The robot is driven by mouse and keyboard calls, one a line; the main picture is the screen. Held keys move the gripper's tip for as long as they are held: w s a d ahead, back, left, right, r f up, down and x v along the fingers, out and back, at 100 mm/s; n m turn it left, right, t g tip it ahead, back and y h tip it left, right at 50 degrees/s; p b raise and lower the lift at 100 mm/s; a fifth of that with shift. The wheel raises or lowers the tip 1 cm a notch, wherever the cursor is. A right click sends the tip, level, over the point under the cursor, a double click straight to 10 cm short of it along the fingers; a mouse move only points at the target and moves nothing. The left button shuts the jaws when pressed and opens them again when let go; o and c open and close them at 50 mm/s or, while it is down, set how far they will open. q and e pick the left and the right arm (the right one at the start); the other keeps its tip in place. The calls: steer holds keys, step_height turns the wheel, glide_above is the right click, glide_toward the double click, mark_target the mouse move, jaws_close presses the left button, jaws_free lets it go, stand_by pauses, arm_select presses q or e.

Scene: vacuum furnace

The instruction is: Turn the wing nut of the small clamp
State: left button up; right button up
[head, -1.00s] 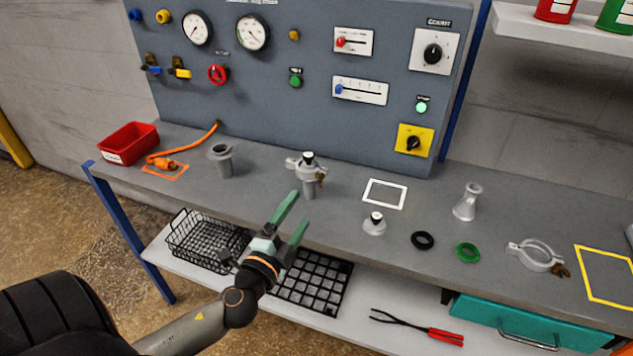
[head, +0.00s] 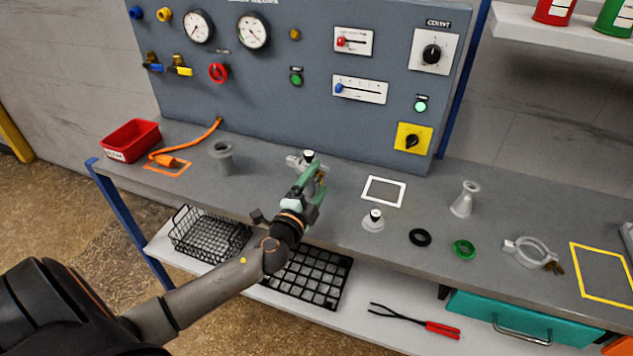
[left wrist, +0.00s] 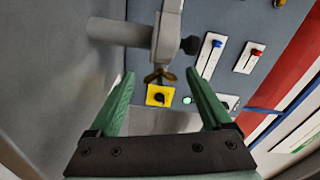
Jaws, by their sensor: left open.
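The small clamp (head: 295,161) is grey metal and sits around a fitting standing on the bench; it also shows in the left wrist view (left wrist: 168,38). Its brass wing nut (left wrist: 160,76) appears between my fingertips in the left wrist view, with space on both sides. In the head view my gripper mostly hides the clamp and nut. My left gripper (head: 312,184), with green fingers, is open and empty, close in front of the clamp. I cannot tell how far the nut is from the fingertips in depth. My right gripper is not in view.
A larger open clamp (head: 528,253) with its own brass nut lies at the right. A flange (head: 222,159) stands left of my gripper, a small capped fitting (head: 373,221) right of it. The control panel (head: 265,100) rises behind. A black ring (head: 420,237) and green ring (head: 464,249) lie on the bench.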

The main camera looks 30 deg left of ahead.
arm_select(q)
jaws_close()
steer(key=shift+m, duration=1.6)
jaws_free()
steer(key=shift+s, duration=0.1)
steer(key=s+d+b, duration=0.2)
steer(key=s, duration=1)
steer(key=shift+d, duration=0.15)
